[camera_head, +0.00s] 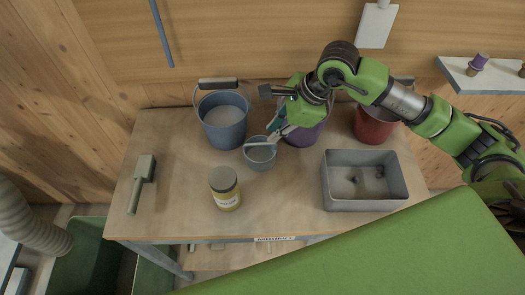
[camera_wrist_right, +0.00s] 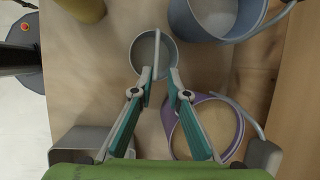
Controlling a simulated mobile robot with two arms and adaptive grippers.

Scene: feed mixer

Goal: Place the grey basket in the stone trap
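The grey basket (camera_head: 260,157) is a small round grey tub with a raised handle, standing on the wooden table. It also shows in the right wrist view (camera_wrist_right: 138,52). My right gripper (camera_head: 274,137) is above it. In the right wrist view its fingers (camera_wrist_right: 160,76) are apart, on either side of the handle, with a gap on the right; whether the left finger touches the handle is unclear. A rectangular grey box (camera_head: 364,204) with two small dark lumps inside, perhaps the stone trap, stands to the right. My left gripper is not in view.
A blue bucket (camera_head: 224,128) stands behind left of the basket, a purple bucket (camera_head: 302,136) behind right, partly hidden by my arm. A red bucket (camera_head: 374,126) is farther right. A yellow-labelled jar (camera_head: 225,188) is in front left. A green-grey scoop (camera_head: 141,183) lies far left.

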